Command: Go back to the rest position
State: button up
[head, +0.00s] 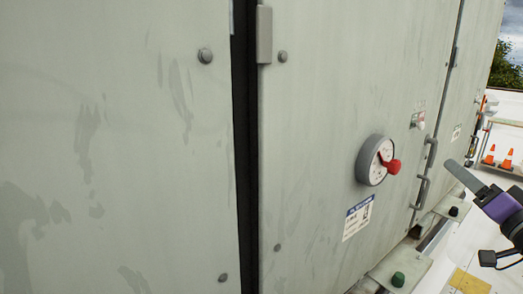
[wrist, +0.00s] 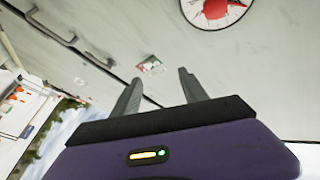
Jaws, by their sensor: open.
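My gripper (head: 455,168) is at the right of the head view, to the right of the cabinet's dial and apart from it. In the wrist view my gripper (wrist: 160,77) has its two grey fingers spread, with nothing between them. The round dial (head: 370,172) has a white face and a red knob (head: 392,166). Part of the dial (wrist: 234,12) and its red knob (wrist: 214,9) show at the top of the wrist view, beyond the fingertips.
The large grey-green cabinet (head: 130,140) fills most of the head view. Door handles (head: 429,155) stick out right of the dial. A base ledge with green-capped bolts (head: 398,279) runs below. Orange cones (head: 507,159) and a barrier stand far right on the pale roof floor.

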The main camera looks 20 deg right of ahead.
jog(key=s+a+f+g+h, duration=0.1)
jog(key=s+a+f+h, duration=0.1)
jog(key=s+a+f, duration=0.35)
jog(key=s+a+f+g+h, duration=0.1)
jog(key=s+a+f+h, duration=0.15)
jog(key=a+f, duration=0.65)
jog(key=s+a+f+n+g+y, duration=0.1)
jog(key=s+a+f+n+y, duration=0.3)
jog(key=s+a+f, duration=0.3)
jog(key=s+a+f+n+g+y, duration=0.1)
jog(key=s+a+f+n+y, duration=0.3)
jog(key=s+a, duration=1)
jog(key=s+f+y, duration=0.1)
jog(key=s+f, duration=0.2)
jog(key=shift+s+n+g, duration=0.15)
jog(key=shift+n+g, duration=0.25)
